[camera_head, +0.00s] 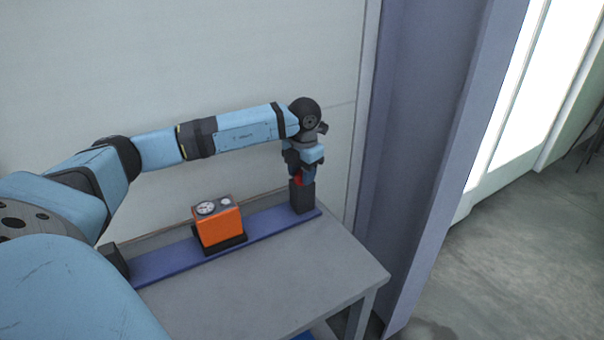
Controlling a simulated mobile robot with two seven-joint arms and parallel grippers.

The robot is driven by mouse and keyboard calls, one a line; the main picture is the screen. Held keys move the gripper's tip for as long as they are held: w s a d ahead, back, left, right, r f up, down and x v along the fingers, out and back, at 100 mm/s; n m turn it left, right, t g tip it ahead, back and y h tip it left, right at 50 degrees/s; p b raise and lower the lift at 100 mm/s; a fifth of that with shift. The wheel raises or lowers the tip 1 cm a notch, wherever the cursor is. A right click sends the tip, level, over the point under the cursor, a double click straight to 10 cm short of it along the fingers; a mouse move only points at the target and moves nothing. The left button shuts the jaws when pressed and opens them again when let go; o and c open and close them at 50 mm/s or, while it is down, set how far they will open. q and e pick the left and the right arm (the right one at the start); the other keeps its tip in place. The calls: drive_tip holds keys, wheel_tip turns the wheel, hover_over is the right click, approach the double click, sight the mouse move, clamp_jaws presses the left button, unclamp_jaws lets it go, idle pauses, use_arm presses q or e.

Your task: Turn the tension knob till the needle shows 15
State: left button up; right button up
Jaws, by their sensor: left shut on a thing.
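A small red knob (299,181) sits on top of a dark block (302,198) at the right end of a blue rail. My left gripper (300,175) reaches down from above and is shut on the knob, hiding most of it. An orange gauge box (220,226) stands near the middle of the rail. A round white dial (206,208) is on its top, with a smaller round face beside it. The dial is too small for me to read the needle. My right gripper is not in view.
The blue rail (165,264) lies along the back of a grey table (290,277). Another dark block (116,257) stands at its left end. The table's front is clear. A pale wall is behind, and a blue-grey post (420,150) rises just right of the table.

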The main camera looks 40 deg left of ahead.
use_arm(q)
drive_tip(key=shift+m, duration=0.6)
drive_tip(key=o, duration=0.9)
drive_tip(key=r, duration=1.4)
drive_tip(key=shift+d, duration=0.3)
